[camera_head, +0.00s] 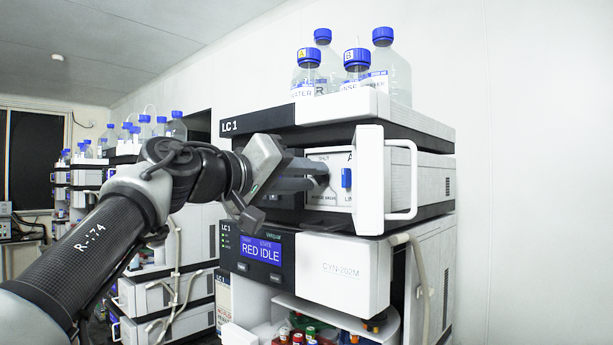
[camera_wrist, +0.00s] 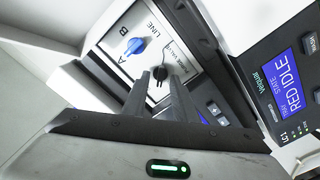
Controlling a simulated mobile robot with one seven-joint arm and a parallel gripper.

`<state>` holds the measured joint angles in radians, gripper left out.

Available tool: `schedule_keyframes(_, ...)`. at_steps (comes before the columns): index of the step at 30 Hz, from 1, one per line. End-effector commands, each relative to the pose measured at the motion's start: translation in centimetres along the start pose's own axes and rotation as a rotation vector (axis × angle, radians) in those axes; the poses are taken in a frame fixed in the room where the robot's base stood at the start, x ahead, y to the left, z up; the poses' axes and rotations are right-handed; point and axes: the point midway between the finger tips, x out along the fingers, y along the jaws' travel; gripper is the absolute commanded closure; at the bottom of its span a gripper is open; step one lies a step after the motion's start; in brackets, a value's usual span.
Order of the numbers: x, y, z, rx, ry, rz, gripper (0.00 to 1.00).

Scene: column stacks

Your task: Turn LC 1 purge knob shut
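The LC 1 module stands at the right of the head view, its front door (camera_head: 369,190) swung open. Inside is a white panel with a black purge knob (camera_head: 321,179) and a blue line knob (camera_head: 346,178). In the wrist view the purge knob (camera_wrist: 159,74) sits just past and between my fingertips, the blue knob (camera_wrist: 135,46) up and left of it. My gripper (camera_head: 312,176) reaches in from the left, its fingers (camera_wrist: 157,80) apart with a gap between them. Whether they touch the knob cannot be told. The knob's pointer setting is unclear.
The open door with its white handle (camera_head: 403,180) stands just right of the panel. Below is a unit with a display (camera_head: 261,250) reading "RED IDLE". Blue-capped bottles (camera_head: 383,65) stand on top. Another stack with bottles stands behind at left.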

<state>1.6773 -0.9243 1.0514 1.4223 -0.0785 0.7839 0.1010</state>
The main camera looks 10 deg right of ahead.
Motion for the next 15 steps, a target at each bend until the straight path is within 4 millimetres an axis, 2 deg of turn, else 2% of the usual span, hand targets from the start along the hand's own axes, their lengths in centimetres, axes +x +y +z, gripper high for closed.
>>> schedule_keyframes(6,0.04,-0.01,0.01,0.000,0.000,0.000,0.74)
schedule_keyframes(11,0.02,-0.01,0.01,0.000,0.000,0.000,1.00)
schedule_keyframes(15,0.02,0.00,0.01,0.000,0.000,0.000,1.00)
